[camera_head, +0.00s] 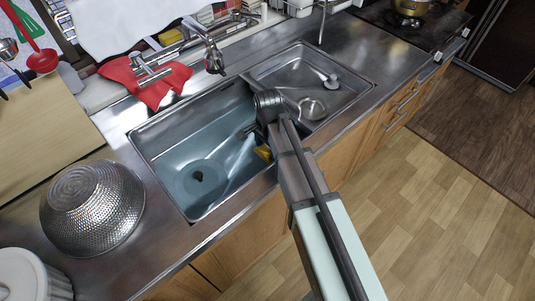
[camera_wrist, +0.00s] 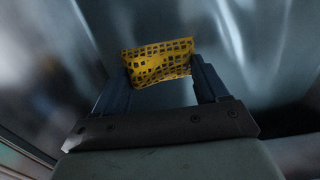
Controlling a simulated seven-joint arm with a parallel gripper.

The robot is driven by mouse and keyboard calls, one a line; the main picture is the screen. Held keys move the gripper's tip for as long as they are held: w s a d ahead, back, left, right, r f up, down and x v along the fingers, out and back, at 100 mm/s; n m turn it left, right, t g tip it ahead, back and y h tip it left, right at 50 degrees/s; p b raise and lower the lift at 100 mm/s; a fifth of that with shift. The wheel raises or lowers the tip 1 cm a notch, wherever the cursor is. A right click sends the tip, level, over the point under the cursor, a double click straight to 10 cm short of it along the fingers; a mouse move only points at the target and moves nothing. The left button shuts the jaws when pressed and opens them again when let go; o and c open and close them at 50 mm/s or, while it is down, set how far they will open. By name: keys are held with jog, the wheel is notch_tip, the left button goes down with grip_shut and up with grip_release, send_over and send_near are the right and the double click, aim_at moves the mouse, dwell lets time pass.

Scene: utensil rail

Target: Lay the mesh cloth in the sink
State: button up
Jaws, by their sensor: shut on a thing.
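The mesh cloth (camera_wrist: 158,62) is yellow with dark square holes. In the wrist view it sits between the two dark fingers of my gripper (camera_wrist: 161,78), which are shut on it. In the head view a small yellow part of the cloth (camera_head: 264,152) shows beside my gripper, and the arm hides the rest. The sink (camera_head: 176,149) is steel with two basins. My gripper is over or within the right part of the large left basin. I cannot tell whether the cloth touches the basin floor.
A perforated metal bowl (camera_head: 92,210) stands upside down on the counter at left. A red cloth (camera_head: 158,85) lies behind the sink near the faucet (camera_head: 212,55). A small round metal item (camera_head: 311,108) and a white-handled item (camera_head: 328,80) are in the right basin.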

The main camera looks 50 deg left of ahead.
aim_at(268, 149)
jog(key=shift+f, duration=2)
jog(key=shift+f, duration=0.15)
jog(key=o, duration=1)
notch_tip(268, 149, up, 12)
jog(key=shift+r, duration=0.15)
